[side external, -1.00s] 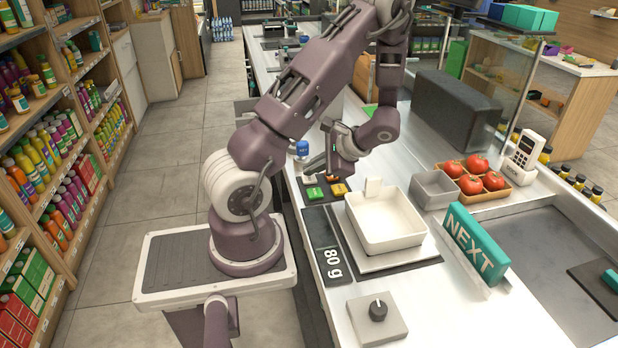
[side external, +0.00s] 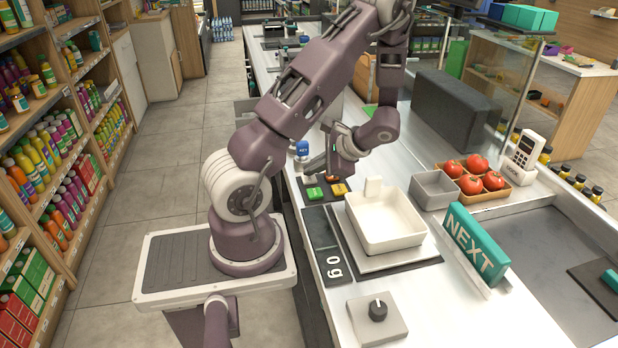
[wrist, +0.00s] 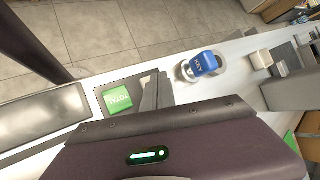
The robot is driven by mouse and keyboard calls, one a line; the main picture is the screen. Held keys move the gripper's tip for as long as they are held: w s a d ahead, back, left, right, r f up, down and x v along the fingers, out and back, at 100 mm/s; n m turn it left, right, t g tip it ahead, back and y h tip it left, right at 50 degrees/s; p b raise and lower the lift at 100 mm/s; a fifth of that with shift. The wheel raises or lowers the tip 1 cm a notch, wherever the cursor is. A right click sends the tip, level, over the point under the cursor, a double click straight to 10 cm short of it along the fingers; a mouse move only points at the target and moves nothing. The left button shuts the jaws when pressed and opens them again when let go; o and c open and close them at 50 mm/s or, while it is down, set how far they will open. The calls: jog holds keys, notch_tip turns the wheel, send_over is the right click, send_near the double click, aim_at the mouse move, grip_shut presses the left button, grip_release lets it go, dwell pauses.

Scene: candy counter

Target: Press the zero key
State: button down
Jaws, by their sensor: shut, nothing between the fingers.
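A green key (side external: 315,193) and a yellow key (side external: 339,189) sit on the dark key panel at the counter's left edge. Their labels are too small to read in the side view, so I cannot tell which is the zero key. In the wrist view the green key (wrist: 119,98) appears to read TOTAL. My gripper (side external: 328,178) is shut and empty, pointing down just behind the keys. The wrist view shows its fingers (wrist: 157,93) beside the green key; whether they touch a key is hidden. The scale display (side external: 333,271) reads 0 g.
The empty white weighing pan (side external: 384,222) stands right of the display. A blue KEY knob (side external: 302,148) is behind the gripper. A grey tray (side external: 433,188), a tomato box (side external: 484,197), a green NEXT sign (side external: 475,243) and a dial box (side external: 377,321) are also on the counter.

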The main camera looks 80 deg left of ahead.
aim_at(312, 179)
jog(key=shift+r, duration=0.45)
jog(key=shift+r, duration=2.55)
